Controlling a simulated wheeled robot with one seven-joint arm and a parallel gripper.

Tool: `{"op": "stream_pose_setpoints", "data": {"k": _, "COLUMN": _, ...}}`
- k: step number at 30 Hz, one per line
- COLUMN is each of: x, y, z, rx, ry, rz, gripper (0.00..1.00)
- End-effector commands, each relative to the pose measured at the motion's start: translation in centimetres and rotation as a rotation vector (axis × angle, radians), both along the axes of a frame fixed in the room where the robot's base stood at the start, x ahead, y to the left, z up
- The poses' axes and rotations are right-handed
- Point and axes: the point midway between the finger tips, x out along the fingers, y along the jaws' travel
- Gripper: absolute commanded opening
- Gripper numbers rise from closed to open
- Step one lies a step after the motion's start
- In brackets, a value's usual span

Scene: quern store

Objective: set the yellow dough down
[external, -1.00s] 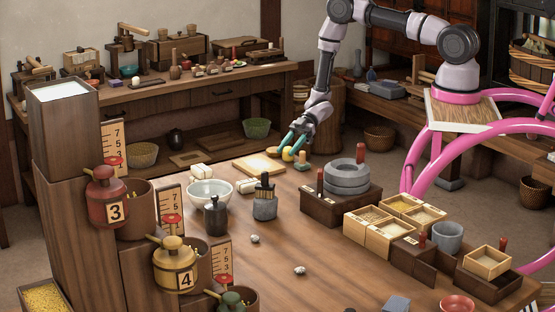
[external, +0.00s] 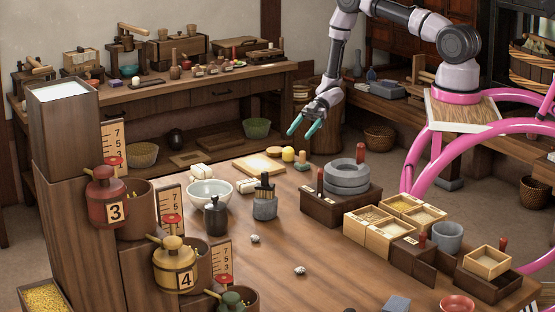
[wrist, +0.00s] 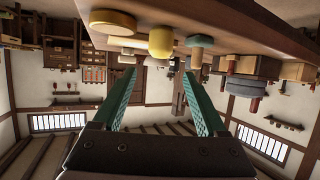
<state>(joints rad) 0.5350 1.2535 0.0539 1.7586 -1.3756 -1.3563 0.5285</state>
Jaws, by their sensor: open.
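The yellow dough (external: 288,154) is a small rounded lump resting on the far end of the wooden table (external: 330,262). It also shows in the wrist view (wrist: 161,42), where the picture is upside down. My gripper (external: 305,128) is open and empty, with teal fingers, above and beyond the dough and apart from it. In the wrist view my two fingers (wrist: 163,100) are spread with nothing between them.
A flat tan disc (external: 274,151) lies left of the dough, and a teal-based wooden piece (external: 302,160) stands to its right. A wooden board (external: 258,166) lies nearby. The table's middle is mostly clear.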

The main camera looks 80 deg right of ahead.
Motion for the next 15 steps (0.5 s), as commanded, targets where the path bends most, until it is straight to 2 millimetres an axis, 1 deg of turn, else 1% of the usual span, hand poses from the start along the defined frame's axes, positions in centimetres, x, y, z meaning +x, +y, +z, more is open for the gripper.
{"op": "stream_pose_setpoints", "data": {"k": 1, "x": -0.3, "y": -0.8, "z": 0.3, "rx": -0.001, "ry": 0.000, "rz": -0.002, "gripper": 0.75}}
{"op": "stream_pose_setpoints", "data": {"k": 4, "x": -0.7, "y": -1.9, "z": 0.8, "rx": -0.001, "ry": 0.001, "rz": -0.002, "gripper": 0.75}}
{"op": "stream_pose_setpoints", "data": {"k": 7, "x": -1.0, "y": -2.4, "z": 1.1, "rx": -0.001, "ry": 0.000, "rz": 0.000, "gripper": 0.75}}
{"op": "stream_pose_setpoints", "data": {"k": 11, "x": -1.1, "y": -2.6, "z": 1.2, "rx": -0.001, "ry": 0.001, "rz": 0.001, "gripper": 0.75}}
{"op": "stream_pose_setpoints", "data": {"k": 13, "x": -0.7, "y": -2.7, "z": 1.5, "rx": -0.009, "ry": -0.001, "rz": -0.007, "gripper": 0.75}}
{"op": "stream_pose_setpoints", "data": {"k": 15, "x": 0.4, "y": -3.0, "z": 2.5, "rx": -0.037, "ry": -0.008, "rz": -0.034, "gripper": 0.75}}
